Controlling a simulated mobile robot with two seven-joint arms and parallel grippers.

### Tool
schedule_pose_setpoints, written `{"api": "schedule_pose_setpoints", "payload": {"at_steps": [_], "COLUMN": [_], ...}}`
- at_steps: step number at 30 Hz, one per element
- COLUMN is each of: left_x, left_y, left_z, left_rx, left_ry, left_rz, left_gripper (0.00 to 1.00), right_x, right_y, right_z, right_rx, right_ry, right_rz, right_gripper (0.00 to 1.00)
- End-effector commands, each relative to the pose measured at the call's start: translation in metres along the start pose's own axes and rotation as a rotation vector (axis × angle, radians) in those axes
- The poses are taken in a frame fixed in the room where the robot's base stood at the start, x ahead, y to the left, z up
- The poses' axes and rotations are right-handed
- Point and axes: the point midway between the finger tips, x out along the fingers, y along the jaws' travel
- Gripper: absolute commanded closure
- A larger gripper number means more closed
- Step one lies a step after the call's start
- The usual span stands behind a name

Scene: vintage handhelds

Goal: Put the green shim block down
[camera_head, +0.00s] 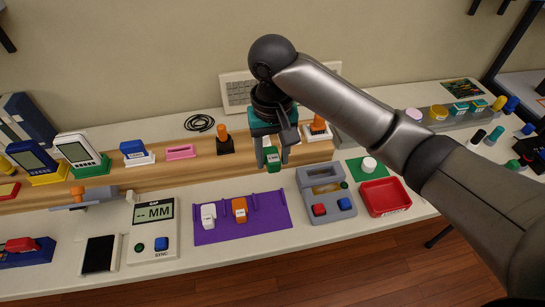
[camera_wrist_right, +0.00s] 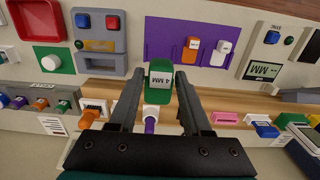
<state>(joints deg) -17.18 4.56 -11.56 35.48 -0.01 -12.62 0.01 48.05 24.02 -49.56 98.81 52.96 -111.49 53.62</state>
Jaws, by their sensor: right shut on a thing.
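The green shim block (camera_head: 273,163) has a white label that reads "4 MM" in the right wrist view (camera_wrist_right: 160,80). My right gripper (camera_head: 272,152) is shut on it, with one finger on each side. The block hangs in the air near the front of the wooden ledge, beyond the right end of the purple mat (camera_head: 222,233). On that mat stand a white shim block (camera_head: 208,215) and an orange shim block (camera_head: 239,209), side by side toward the left. The right part of the mat is bare. My left gripper is not in view.
Right of the mat is a grey fixture (camera_head: 308,180) with red and blue buttons, then a red tray (camera_head: 402,200). Left is a gauge (camera_head: 153,212) reading "-- MM". Handhelds and stands line the wooden ledge (camera_head: 190,170) behind.

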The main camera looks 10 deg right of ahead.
Motion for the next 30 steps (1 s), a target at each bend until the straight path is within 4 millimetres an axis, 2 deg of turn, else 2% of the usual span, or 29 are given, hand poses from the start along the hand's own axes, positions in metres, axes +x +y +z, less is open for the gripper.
{"api": "schedule_pose_setpoints", "payload": {"at_steps": [11,16,20,24,30], "left_x": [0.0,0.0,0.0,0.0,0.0], "left_y": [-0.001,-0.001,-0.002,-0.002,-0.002], "left_z": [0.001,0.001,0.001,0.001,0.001], "left_rx": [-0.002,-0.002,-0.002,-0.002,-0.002], "left_ry": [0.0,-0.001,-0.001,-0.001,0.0], "left_rz": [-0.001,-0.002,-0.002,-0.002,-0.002], "left_gripper": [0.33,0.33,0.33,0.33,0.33], "right_x": [0.0,-0.013,-0.034,-0.056,-0.074], "right_y": [0.0,0.011,0.027,0.046,0.063], "right_z": [0.0,0.004,0.018,0.039,0.066], "right_rx": [0.0,0.004,0.006,0.004,0.0], "right_ry": [0.001,0.012,0.021,0.02,0.007], "right_rz": [-0.001,-0.006,-0.013,-0.014,-0.004], "right_gripper": [1.0,1.0,1.0,1.0,1.0]}}
